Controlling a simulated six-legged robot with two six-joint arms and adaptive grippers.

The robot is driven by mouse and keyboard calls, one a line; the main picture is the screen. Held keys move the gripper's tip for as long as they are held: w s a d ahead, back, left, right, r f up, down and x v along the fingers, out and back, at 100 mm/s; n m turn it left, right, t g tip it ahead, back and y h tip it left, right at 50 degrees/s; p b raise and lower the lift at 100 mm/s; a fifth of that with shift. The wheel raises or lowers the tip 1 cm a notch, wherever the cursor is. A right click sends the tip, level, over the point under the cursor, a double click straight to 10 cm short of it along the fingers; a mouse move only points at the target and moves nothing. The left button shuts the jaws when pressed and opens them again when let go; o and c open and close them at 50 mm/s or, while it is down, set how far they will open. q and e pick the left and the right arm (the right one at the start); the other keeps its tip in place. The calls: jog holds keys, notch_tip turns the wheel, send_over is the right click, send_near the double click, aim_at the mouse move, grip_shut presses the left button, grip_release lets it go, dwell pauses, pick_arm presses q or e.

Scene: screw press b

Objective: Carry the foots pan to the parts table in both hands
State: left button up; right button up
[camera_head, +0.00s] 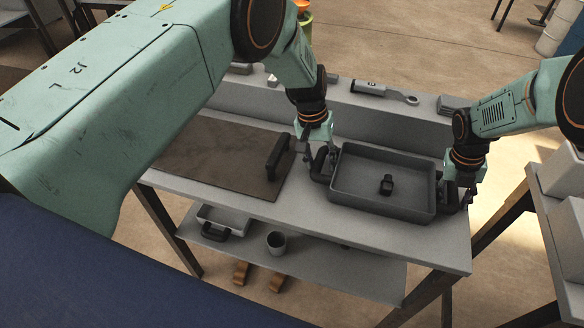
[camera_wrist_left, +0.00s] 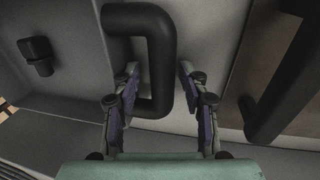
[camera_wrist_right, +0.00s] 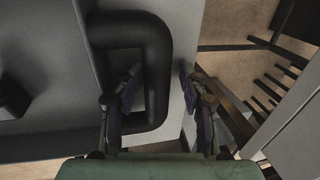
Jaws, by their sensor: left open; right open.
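The foots pan (camera_head: 360,183) is a dark grey rectangular tray with a black handle at each end, resting on the grey table (camera_head: 433,240). A small black part (camera_head: 386,184) is inside it. My left gripper (camera_head: 318,170) is at the pan's left end; in the left wrist view its open fingers (camera_wrist_left: 158,95) straddle the outer bar of the black handle (camera_wrist_left: 160,55). My right gripper (camera_head: 457,195) is at the right end; in the right wrist view its open fingers (camera_wrist_right: 160,95) straddle the other handle (camera_wrist_right: 158,60). Neither gripper is closed on a handle.
A brown board (camera_head: 215,160) with a black handle (camera_head: 278,155) lies left of the pan. A raised ledge behind holds a wrench-like tool (camera_head: 400,97). The lower shelf holds a cup (camera_head: 276,243) and a small tray (camera_head: 222,220). Grey blocks (camera_head: 568,190) stand on another table at right.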

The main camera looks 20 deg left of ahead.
pick_arm(q)
jog(key=r, duration=0.3)
jog(key=a+r, duration=0.1)
jog(key=r, duration=0.3)
jog(key=shift+a, duration=0.2)
pick_arm(e)
jog(key=shift+s, duration=0.1)
jog(key=r, duration=0.2)
jog(key=a+r, duration=0.1)
jog(key=r, duration=0.4)
jog(key=shift+a+r, duration=0.25)
jog(key=shift+a, duration=0.05)
jog(key=shift+r, duration=0.15)
